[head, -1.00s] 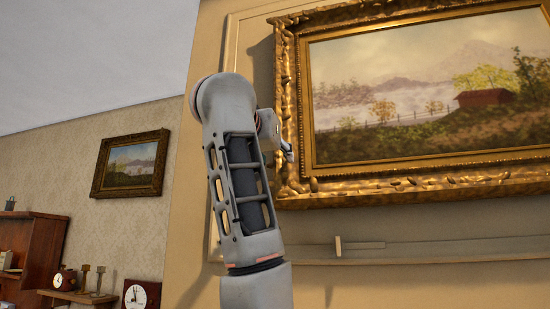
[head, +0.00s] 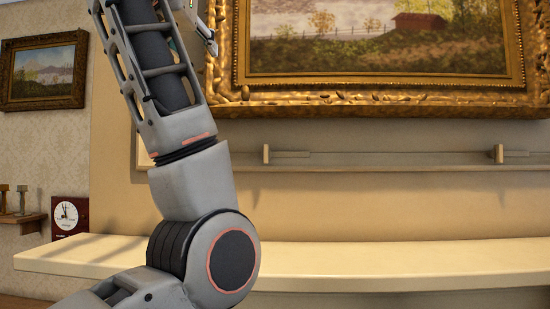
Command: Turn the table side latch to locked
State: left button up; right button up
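Below the gold-framed painting, a pale rail (head: 400,161) runs along the wall. It carries two small latch-like fittings, each a short upright block with a thin bar reaching right: a left one (head: 266,154) and a right one (head: 499,154). I cannot tell which is the table side latch, nor whether either is locked. My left gripper (head: 207,32) is at the top, beside the painting's left edge, above and left of both fittings. Only part of it shows, so its opening is unclear. I see nothing held in it. My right gripper is out of view.
The large gilt painting frame (head: 370,104) hangs above the rail. A cream mantel shelf (head: 400,254) juts out below it. At left are a small framed picture (head: 43,74), a clock (head: 68,217) and a small wall shelf (head: 22,219). The wall between rail and mantel is clear.

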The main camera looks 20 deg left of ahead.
aim_at(266, 154)
jog(key=k+l, duration=0.15)
jog(key=k, duration=0.35)
jog(key=k+l, duration=0.2)
jog(key=k, duration=0.25)
